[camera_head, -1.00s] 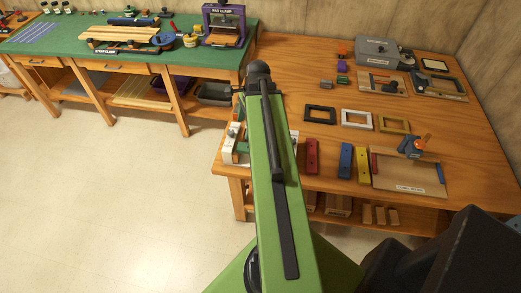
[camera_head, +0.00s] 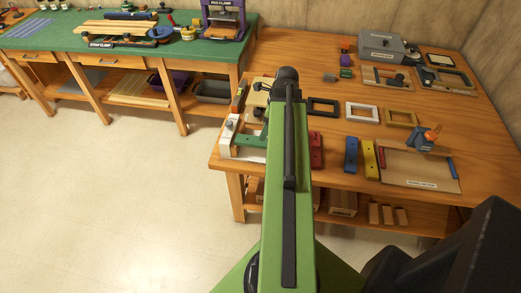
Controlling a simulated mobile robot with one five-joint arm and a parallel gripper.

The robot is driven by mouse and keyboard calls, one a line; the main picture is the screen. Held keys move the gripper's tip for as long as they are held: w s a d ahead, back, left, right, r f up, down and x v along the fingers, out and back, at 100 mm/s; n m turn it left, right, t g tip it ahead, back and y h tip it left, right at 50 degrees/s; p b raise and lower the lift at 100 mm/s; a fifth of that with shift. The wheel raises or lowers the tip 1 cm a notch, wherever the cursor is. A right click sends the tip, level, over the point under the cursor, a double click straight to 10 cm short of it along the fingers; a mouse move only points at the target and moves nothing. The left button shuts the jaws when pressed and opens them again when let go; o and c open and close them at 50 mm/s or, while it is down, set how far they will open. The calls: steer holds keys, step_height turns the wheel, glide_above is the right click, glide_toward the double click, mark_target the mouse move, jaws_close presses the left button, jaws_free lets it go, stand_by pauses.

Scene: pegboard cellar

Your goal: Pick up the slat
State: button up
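Several slat-like pieces are in view, and I cannot tell which one the task means. On the wooden table, a red bar (camera_head: 316,151), a blue bar (camera_head: 351,156) and a yellow bar (camera_head: 370,159) lie side by side, right of my arm. A green bar (camera_head: 247,140) lies by a white fixture (camera_head: 227,138) at the table's left edge, partly hidden by my arm. Long pale wooden slats (camera_head: 112,28) lie at the strap clamp on the green bench. My green arm reaches up the middle of the picture; my gripper is not visible.
Black (camera_head: 323,107), white (camera_head: 361,112) and tan (camera_head: 401,118) frames lie behind the bars. A grey box (camera_head: 388,47) stands at the back. The floor (camera_head: 100,200) at left is clear.

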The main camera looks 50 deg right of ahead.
mark_target(260, 142)
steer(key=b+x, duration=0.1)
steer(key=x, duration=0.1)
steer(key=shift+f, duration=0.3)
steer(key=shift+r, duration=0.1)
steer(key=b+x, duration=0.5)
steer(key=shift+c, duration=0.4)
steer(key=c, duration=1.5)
